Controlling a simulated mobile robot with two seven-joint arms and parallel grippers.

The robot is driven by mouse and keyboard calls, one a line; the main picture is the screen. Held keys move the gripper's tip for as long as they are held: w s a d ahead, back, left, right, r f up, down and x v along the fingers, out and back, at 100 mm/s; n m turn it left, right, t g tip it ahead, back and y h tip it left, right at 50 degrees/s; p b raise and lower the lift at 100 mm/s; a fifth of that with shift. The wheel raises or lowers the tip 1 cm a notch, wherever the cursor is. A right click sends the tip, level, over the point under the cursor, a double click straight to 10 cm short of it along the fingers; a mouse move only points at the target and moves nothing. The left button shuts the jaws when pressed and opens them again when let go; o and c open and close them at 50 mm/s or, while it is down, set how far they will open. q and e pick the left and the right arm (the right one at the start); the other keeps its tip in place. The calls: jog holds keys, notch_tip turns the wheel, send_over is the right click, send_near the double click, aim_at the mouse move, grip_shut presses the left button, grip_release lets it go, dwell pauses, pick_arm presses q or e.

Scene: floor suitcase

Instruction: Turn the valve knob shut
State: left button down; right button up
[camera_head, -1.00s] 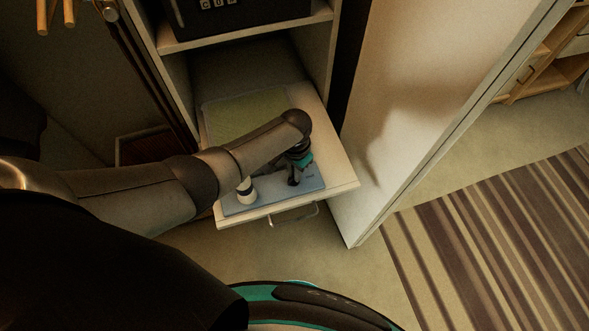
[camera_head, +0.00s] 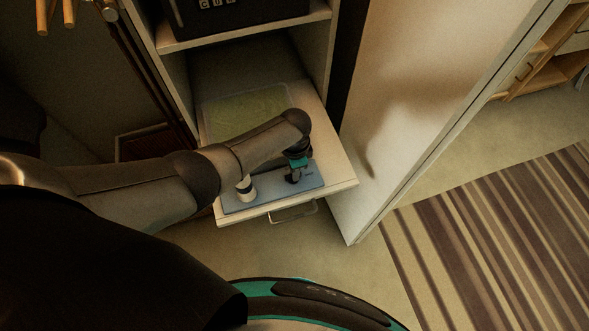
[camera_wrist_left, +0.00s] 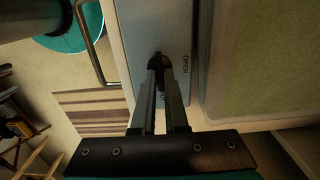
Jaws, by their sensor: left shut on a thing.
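A blue-grey panel (camera_head: 270,193) lies on the pulled-out shelf or drawer (camera_head: 344,185) of a cabinet. In the left wrist view the panel (camera_wrist_left: 173,14) carries the word OPEN beside a dark valve knob (camera_wrist_left: 158,58). My left gripper (camera_head: 293,178) reaches down over the right part of the panel. Its two fingers (camera_wrist_left: 161,68) are shut on the dark knob and cover most of it. A white cylindrical fitting (camera_head: 245,189) stands on the panel to the left of my gripper. My right gripper is not in view.
A greenish flat mat or tray (camera_head: 250,112) lies behind the panel. A metal handle (camera_head: 293,214) sticks out from the drawer front. A white door (camera_head: 410,110) stands open at right. A black safe-like box (camera_head: 235,12) sits on the shelf above. A striped rug (camera_head: 500,240) covers the floor at right.

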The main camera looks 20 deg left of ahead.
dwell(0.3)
pick_arm(q)
jog(key=c, duration=0.9)
grip_release()
jog(key=shift+c, duration=0.2)
jog(key=shift+r, duration=0.1)
jog(key=shift+r+p, duration=0.3)
jog(key=shift+r, duration=0.05)
notch_tip(320, 180, up, 14)
jog(key=p, duration=0.5)
jog(key=shift+r, duration=0.15)
